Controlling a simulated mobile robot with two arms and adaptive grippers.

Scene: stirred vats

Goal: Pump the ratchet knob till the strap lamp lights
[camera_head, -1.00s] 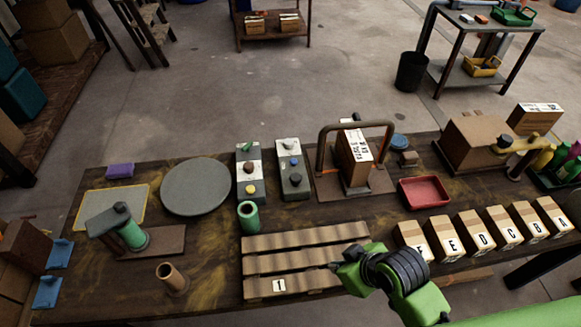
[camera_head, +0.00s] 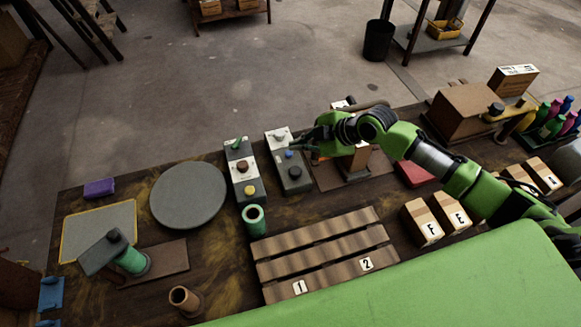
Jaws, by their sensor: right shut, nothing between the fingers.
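My right gripper (camera_head: 298,147) is shut and empty, reaching in from the right over the upper part of a grey and white control box (camera_head: 306,186). This box carries a dark round knob (camera_head: 295,172) and a small blue spot (camera_head: 289,154) close to the fingertips. I cannot tell whether they touch it, or whether it is a lit lamp. A similar box (camera_head: 257,196) on the left has a green lever, a dark red button and a yellow button. Which part is the ratchet knob is not clear. The strapping stand (camera_head: 378,166) is mostly hidden behind my right arm. My left gripper is out of view.
A slatted rack (camera_head: 325,243) with labels 1 and 2 lies in front of the boxes. A green cup (camera_head: 254,221) stands close to the left box. A round grey plate (camera_head: 188,194) lies left.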

